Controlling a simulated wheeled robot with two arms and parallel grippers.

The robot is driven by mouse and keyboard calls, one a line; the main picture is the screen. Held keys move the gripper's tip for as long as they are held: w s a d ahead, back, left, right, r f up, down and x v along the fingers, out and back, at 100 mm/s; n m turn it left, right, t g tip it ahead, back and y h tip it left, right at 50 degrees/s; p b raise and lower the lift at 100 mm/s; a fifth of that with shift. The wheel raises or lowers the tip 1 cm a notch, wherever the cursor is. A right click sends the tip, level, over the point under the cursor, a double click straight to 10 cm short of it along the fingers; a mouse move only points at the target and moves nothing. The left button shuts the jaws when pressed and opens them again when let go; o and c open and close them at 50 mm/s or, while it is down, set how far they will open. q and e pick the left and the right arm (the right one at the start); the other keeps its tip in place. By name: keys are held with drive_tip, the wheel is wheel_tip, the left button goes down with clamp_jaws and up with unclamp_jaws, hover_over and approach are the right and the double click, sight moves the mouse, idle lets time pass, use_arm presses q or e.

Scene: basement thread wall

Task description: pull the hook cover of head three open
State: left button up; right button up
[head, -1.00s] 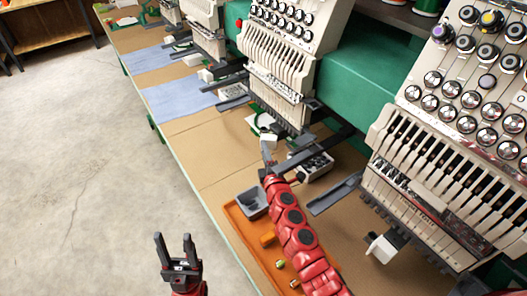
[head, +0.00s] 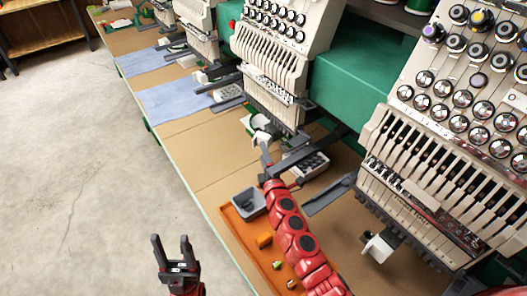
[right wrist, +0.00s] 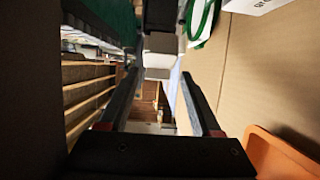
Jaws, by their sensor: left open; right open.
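Under the middle machine head (head: 262,85), a small white hook cover (head: 262,137) sits at the end of a dark machine arm. I cannot tell for sure whether it is open or how far. My right gripper (head: 265,153) is right at this cover, its fingers open. In the right wrist view the cover shows as white blocks (right wrist: 159,58) between and beyond the open fingers; contact cannot be made out. My left gripper (head: 174,247) is open and empty, over the floor beside the table.
An orange tray (head: 239,223) with a grey bin (head: 248,201) lies on the brown table below my right arm. The nearest head (head: 440,150) has its own white cover (head: 378,248). Blue cloths (head: 175,99) lie farther along. The floor at left is clear.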

drive_tip(key=s+d+b, duration=0.2)
drive_tip(key=s+d, duration=0.1)
drive_tip(key=s, duration=1.2)
drive_tip(key=shift+s, duration=0.2)
drive_tip(key=shift+r, duration=0.1)
